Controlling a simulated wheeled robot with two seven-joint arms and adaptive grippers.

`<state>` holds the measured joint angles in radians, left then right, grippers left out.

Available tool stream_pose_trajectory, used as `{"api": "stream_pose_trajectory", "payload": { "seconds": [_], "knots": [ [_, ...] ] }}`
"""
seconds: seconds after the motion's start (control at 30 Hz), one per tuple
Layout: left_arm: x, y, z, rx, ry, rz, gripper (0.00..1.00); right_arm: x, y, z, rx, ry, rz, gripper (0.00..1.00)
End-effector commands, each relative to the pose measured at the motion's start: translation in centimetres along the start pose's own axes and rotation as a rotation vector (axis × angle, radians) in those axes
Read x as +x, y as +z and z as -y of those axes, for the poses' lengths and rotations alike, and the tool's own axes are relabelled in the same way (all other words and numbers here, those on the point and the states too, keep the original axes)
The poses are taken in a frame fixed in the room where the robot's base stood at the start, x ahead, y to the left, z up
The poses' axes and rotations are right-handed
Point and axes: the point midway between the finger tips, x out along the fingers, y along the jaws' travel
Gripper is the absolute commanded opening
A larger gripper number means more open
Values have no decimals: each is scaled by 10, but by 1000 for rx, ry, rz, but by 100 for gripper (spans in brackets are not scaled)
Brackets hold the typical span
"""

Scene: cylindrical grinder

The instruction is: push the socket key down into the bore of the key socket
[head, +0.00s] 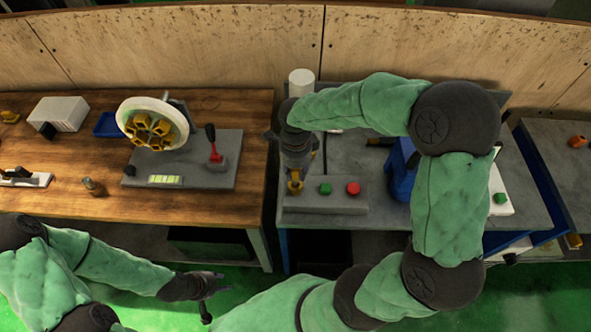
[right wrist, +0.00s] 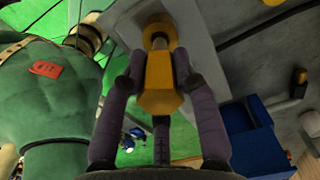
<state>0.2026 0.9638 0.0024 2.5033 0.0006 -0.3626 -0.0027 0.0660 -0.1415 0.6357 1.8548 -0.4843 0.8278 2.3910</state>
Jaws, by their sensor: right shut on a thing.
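The yellow socket key (head: 295,185) stands at the left end of a grey box with buttons (head: 340,203). My right gripper (head: 296,170) points down over that end. In the right wrist view my gripper (right wrist: 160,95) is shut on the key (right wrist: 160,72), with a finger on each side. The key's far end meets a rounded fitting on the pale box face, which looks like the key socket; how deep it sits I cannot tell, and the bore is hidden. My left gripper (head: 208,287) hangs empty in front of the wooden bench, and its finger opening is unclear.
The box carries a green button (head: 325,188) and a red button (head: 353,188). A white cylinder (head: 301,82) stands behind my right gripper. A blue thing (head: 400,168) is to the right. The wooden bench (head: 240,110) on the left holds a fixture with a red lever (head: 213,148).

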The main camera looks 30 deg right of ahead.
Motion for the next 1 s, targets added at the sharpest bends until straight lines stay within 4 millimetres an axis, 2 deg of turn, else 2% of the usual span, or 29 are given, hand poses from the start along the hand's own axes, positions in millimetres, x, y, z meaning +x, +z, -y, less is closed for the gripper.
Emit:
{"api": "stream_pose_trajectory", "payload": {
  "seconds": [1.0],
  "knots": [
    [19, -1, 7, 0, 0, 0, 40, 22, 0, 0, 0, -1, 0, 0]
  ]
}}
